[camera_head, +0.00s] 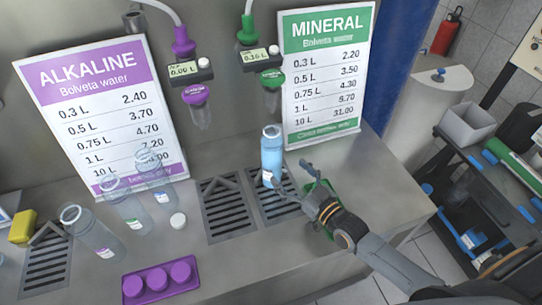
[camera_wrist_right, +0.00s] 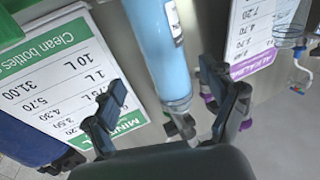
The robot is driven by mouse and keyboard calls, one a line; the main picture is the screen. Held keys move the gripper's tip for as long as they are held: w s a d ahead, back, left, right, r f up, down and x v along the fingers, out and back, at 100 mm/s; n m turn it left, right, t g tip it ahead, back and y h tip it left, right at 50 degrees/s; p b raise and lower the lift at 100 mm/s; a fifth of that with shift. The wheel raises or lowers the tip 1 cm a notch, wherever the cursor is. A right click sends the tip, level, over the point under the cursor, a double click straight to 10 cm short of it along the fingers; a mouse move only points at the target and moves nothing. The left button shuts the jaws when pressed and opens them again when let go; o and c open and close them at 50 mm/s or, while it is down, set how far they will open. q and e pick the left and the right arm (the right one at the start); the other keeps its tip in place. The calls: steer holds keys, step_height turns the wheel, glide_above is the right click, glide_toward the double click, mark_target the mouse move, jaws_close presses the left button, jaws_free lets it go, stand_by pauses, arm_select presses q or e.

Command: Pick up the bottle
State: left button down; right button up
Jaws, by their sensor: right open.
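A bottle of blue liquid (camera_head: 271,152) stands upright on the right drain grate, below the green-marked dispenser. It also shows in the right wrist view (camera_wrist_right: 157,45), where it runs down from the top edge between the fingers. My right gripper (camera_head: 288,172) is beside the bottle on its right, low down; it also shows in the wrist view (camera_wrist_right: 163,82). Its fingers are spread apart with the bottle's end between or just beyond them; I cannot tell whether they touch it. The wrist view cuts off part of the bottle. My left gripper is not in view.
Several clear empty bottles (camera_head: 93,233) stand on the left of the steel counter (camera_head: 215,262), near a white cap (camera_head: 178,220) and a purple cap holder (camera_head: 160,279). The alkaline sign (camera_head: 105,115) and mineral sign (camera_head: 325,75) stand behind. A green object (camera_head: 318,190) lies by my wrist.

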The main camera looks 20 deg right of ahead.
mark_target(279, 164)
steer(key=x, duration=0.3)
steer(key=shift+w+a+r+p, duration=0.1)
steer(key=shift+r+p, duration=0.15)
steer(key=shift+p, duration=0.15)
steer(key=x, duration=0.1)
steer(key=p+x, duration=0.1)
steer(key=x, duration=0.1)
steer(key=shift+w+a, duration=0.25)
steer(key=shift+a, duration=0.05)
steer(key=shift+w+a, duration=0.15)
steer(key=shift+w, duration=0.1)
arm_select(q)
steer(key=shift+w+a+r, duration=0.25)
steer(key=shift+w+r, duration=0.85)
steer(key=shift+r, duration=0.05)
arm_select(e)
steer(key=shift+c, duration=0.2)
steer(key=c, duration=1.5)
jaws_close()
steer(key=shift+r, duration=0.2)
